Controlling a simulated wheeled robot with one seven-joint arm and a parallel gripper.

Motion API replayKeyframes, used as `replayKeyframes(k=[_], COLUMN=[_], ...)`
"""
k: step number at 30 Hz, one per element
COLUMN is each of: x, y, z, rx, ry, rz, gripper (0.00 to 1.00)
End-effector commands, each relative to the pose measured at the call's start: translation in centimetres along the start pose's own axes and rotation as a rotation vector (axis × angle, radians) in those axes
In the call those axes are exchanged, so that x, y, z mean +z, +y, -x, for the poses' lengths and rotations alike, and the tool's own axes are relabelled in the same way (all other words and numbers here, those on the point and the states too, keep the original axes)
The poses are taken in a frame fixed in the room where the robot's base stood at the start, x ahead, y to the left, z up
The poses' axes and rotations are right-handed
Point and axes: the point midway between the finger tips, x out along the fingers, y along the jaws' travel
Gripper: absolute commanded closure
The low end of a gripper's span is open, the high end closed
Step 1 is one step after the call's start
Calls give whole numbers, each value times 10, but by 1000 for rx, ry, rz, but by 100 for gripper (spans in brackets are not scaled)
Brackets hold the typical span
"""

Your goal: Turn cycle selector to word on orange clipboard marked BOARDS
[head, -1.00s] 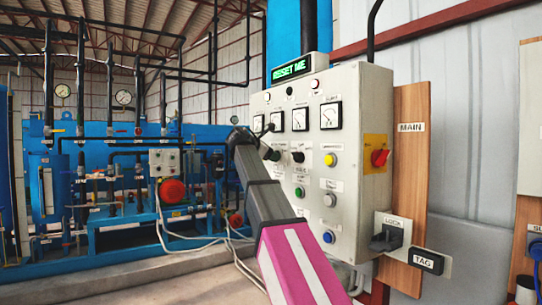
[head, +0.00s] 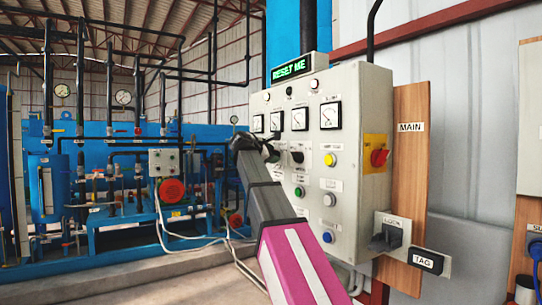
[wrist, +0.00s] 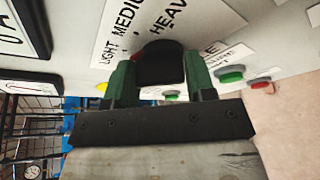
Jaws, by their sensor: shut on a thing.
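The cycle selector is a black knob (wrist: 160,64) on the grey control panel (head: 350,215). In the wrist view, a label (wrist: 135,25) beside it reads LIGHT, MEDIUM and HEAVY. A small red mark shows at the knob's upper left edge, on the LIGHT side; its exact setting is hard to tell. My gripper (wrist: 160,80) is shut on the knob, one green finger on each side. In the head view, my gripper (head: 270,153) is at the panel's left part, below the gauges, and my arm hides part of the panel. No clipboard marked BOARDS is in view.
Another black knob (head: 297,157) and a yellow button (head: 330,160) are right of my gripper. A red switch (head: 379,158) sits on the panel's side. A lit display (head: 292,68) above reads RESET ME. Blue piping and tanks (head: 100,160) fill the left background.

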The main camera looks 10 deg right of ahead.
Motion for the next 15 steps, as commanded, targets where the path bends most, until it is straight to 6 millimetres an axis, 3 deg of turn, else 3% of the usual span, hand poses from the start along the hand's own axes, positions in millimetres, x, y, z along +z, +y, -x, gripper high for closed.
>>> replayKeyframes(k=[15], x=[0], y=[-1], z=[0], rx=[122], ry=[1], rz=[-282], gripper=[74])
